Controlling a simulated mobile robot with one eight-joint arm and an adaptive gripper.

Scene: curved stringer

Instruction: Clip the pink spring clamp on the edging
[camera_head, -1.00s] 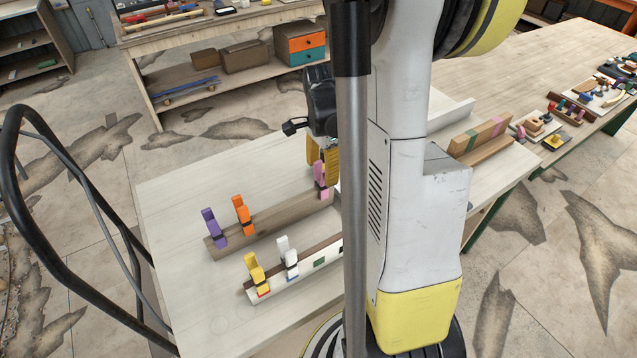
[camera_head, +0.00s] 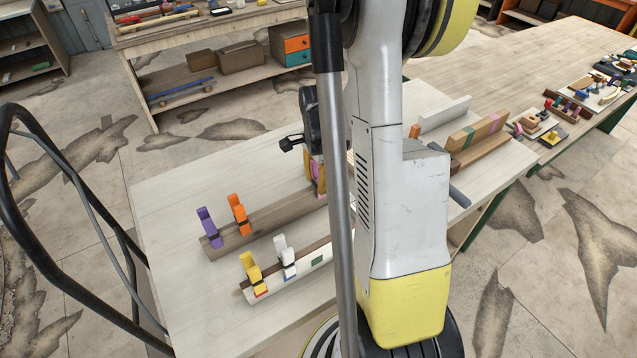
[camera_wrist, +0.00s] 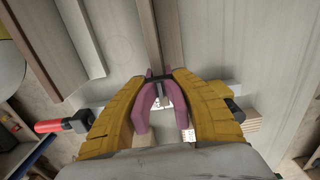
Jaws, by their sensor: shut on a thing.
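The pink spring clamp (camera_wrist: 159,95) is between the two yellow fingers of my gripper (camera_wrist: 168,112) in the wrist view, with the fingers pressed on its handles. Its jaw end points at a narrow brown rail (camera_wrist: 150,42); I cannot tell whether it grips it. In the head view a sliver of the pink clamp (camera_head: 318,183) shows at the right end of the brown rail, partly hidden by my arm. A dark brown edging strip (camera_head: 306,256) runs along a white curved piece (camera_head: 315,273) and carries a yellow clamp (camera_head: 252,270) and a white clamp (camera_head: 284,254).
A purple clamp (camera_head: 209,227) and an orange clamp (camera_head: 238,211) stand on the brown rail. A red-handled tool (camera_wrist: 60,126) lies left of my fingers. Wooden blocks with coloured bands (camera_head: 480,132) stand at the right. The pale tabletop's left front is bare.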

